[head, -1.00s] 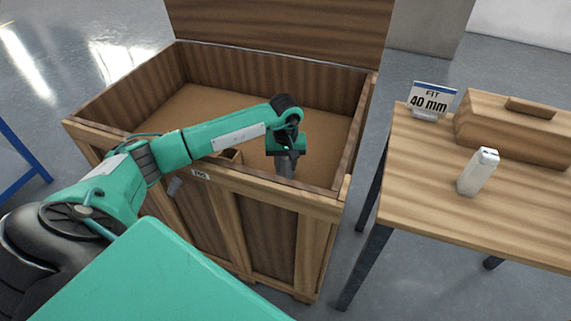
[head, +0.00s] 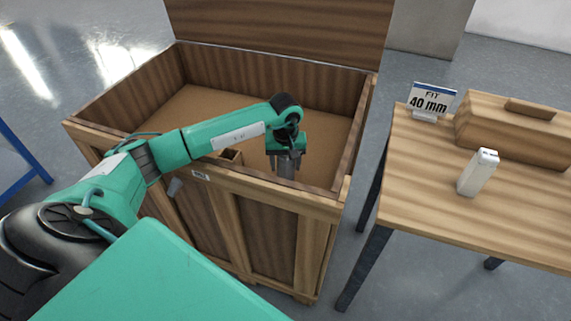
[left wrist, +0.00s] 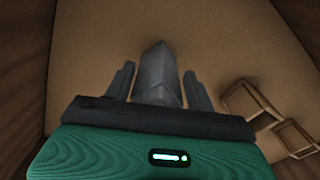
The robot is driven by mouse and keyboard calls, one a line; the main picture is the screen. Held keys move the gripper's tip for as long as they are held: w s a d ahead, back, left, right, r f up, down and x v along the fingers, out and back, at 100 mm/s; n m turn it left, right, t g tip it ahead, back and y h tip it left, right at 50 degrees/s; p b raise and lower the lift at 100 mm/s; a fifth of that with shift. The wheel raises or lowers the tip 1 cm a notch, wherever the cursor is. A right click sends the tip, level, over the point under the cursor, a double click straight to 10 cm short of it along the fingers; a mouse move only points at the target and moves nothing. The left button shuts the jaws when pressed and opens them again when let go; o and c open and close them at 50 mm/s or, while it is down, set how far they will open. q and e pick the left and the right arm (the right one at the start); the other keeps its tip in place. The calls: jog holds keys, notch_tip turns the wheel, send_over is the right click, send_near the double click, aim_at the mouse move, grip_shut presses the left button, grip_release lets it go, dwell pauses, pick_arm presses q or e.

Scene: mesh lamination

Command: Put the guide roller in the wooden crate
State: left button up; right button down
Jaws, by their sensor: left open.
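The wooden crate (head: 255,185) stands open in the middle of the head view, with a brown floor inside. My left gripper (head: 286,168) points down inside it, near the front right wall. In the left wrist view its two fingers (left wrist: 160,88) are spread apart. A grey elongated piece (left wrist: 155,72), which looks like the guide roller, lies between them with a gap on each side. I cannot tell whether it rests on the crate floor. In the head view the fingers mostly hide it. My right gripper is not in view.
Small wooden compartments (left wrist: 250,102) are inside the crate beside my gripper. A wooden table (head: 425,190) on the right holds a white upright block (head: 478,172), a wooden box (head: 515,130) and a "FIT 40 mm" sign (head: 432,99). The crate's raised lid is behind.

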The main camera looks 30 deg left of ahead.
pick_arm(q)
notch_tip(320, 180, up, 10)
jog(key=shift+r+p, duration=0.15)
jog(key=shift+p, duration=0.25)
jog(key=shift+r, duration=0.5)
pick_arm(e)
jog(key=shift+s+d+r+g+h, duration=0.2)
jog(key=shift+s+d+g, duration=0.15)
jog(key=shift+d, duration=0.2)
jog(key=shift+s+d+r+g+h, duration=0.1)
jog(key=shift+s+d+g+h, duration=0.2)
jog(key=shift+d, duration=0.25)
pick_arm(q)
jog(key=shift+r, duration=0.1)
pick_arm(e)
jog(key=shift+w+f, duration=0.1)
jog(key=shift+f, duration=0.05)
